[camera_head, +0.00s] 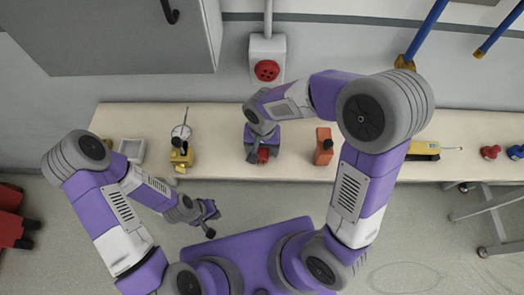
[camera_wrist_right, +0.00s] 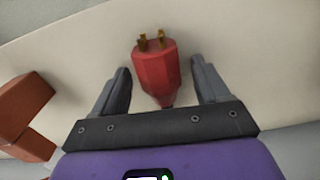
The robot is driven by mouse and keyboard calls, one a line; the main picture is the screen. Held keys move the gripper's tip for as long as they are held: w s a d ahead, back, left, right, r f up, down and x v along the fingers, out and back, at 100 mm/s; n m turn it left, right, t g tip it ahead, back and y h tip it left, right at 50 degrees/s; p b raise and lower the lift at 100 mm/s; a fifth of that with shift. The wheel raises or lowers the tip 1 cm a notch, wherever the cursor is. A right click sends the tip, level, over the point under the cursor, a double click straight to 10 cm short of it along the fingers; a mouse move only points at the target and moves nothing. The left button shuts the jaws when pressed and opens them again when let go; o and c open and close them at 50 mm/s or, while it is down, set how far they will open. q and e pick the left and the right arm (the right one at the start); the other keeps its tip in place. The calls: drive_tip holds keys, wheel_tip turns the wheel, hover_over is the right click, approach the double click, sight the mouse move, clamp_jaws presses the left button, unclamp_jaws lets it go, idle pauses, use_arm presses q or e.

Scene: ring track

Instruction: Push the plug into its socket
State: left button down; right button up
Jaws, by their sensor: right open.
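The red plug (camera_wrist_right: 157,75) with two brass prongs lies on the pale bench, its prongs pointing away from my right gripper. My right gripper (camera_wrist_right: 163,82) is open, one finger on each side of the plug, with visible gaps to both. In the head view the plug (camera_head: 263,155) shows partly under my right gripper (camera_head: 262,158). The red round socket (camera_head: 267,70) sits in a pale box on the wall behind the bench, above the plug in the picture. My left gripper (camera_head: 212,223) is in front of the bench, empty, its fingers apart.
An orange block-like object (camera_head: 323,147) stands right of the plug; it shows at left in the wrist view (camera_wrist_right: 22,110). A yellow device (camera_head: 181,155) and a white tray (camera_head: 132,149) stand left on the bench (camera_head: 220,130). A yellow tool (camera_head: 423,151) lies at right.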

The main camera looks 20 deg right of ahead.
drive_tip(key=shift+c, duration=0.4)
drive_tip(key=c, duration=1.2)
wheel_tip(320, 180, up, 10)
drive_tip(key=p, duration=0.3)
